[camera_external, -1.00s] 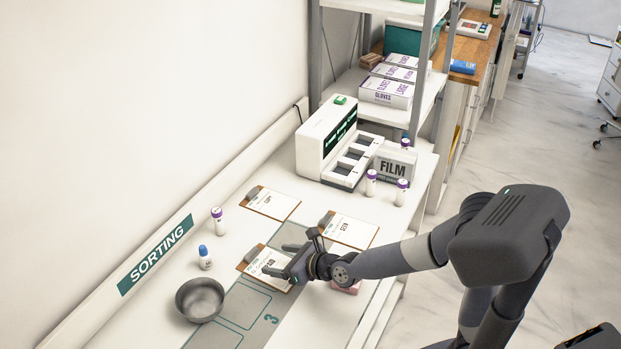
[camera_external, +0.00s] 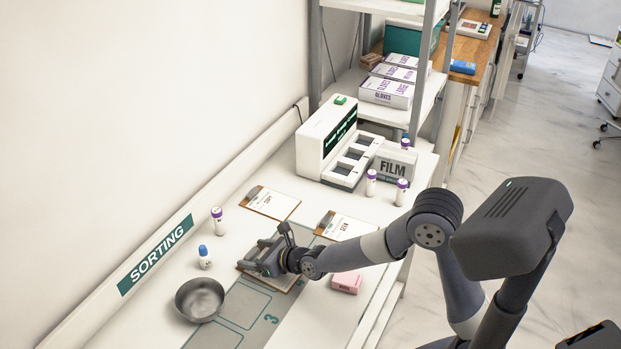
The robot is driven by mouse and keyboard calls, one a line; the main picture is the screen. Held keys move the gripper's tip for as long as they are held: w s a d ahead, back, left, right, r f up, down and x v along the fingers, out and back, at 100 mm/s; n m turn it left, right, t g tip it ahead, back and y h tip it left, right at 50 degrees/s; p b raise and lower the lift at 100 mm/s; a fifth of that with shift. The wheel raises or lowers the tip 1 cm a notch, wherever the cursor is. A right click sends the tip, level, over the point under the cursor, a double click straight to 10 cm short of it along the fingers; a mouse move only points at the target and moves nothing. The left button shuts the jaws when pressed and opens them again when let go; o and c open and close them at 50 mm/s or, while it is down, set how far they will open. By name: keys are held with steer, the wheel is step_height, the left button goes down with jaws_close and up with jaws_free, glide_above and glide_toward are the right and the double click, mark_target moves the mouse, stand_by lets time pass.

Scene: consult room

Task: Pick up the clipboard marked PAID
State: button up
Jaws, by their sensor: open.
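Three clipboards with white sheets lie on the white counter. One clipboard (camera_external: 270,203) is at the back left and another clipboard (camera_external: 345,228) is to the right of it. The print on their sheets is too small to read surely. The third clipboard (camera_external: 286,284) lies nearest, partly on the grey marked mat. My gripper (camera_external: 258,263) is open over this third clipboard and hides most of its sheet and its mark. I cannot tell whether the fingers touch it.
A metal bowl (camera_external: 200,300) and a blue-capped bottle (camera_external: 205,257) stand left of my gripper. A pink box (camera_external: 346,282) sits just right of it, under my arm. A white device (camera_external: 328,140), a FILM box (camera_external: 394,163) and several purple-capped vials stand behind.

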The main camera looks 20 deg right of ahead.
steer(key=c, duration=1.1)
